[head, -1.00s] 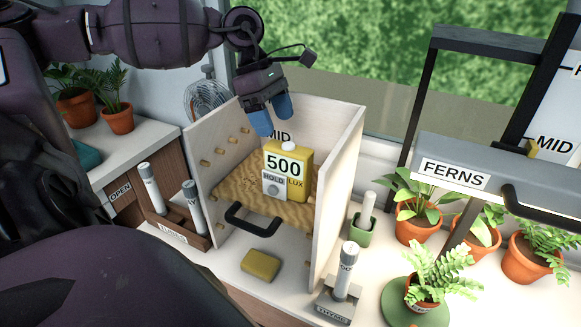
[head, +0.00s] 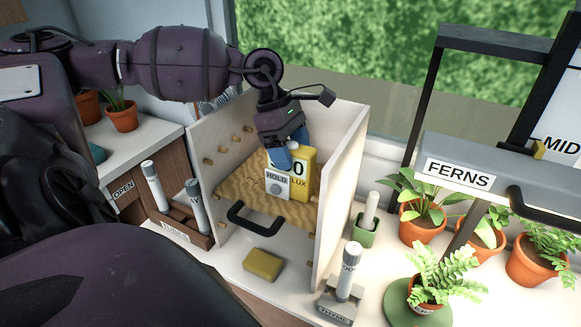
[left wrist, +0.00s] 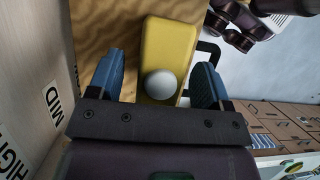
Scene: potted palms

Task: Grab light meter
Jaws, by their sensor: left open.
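The light meter (head: 302,176) is a yellow box with a grey HOLD button panel on its front. It stands upright on a wooden shelf (head: 240,187) inside an open-fronted box with pegs on its left wall. My left gripper (head: 290,152) is above and around it, with its blue fingers partly hiding the display. In the left wrist view, the meter (left wrist: 168,45) with its white dome lies between the open blue fingers (left wrist: 158,82), with gaps on both sides. My right gripper is not in view.
The wooden box's right wall (head: 340,190) stands close beside the meter. A black handle (head: 254,220) juts from the shelf front. A yellow sponge-like block (head: 263,264) lies below. Tube holders (head: 180,230) stand left; potted ferns (head: 435,268) stand right.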

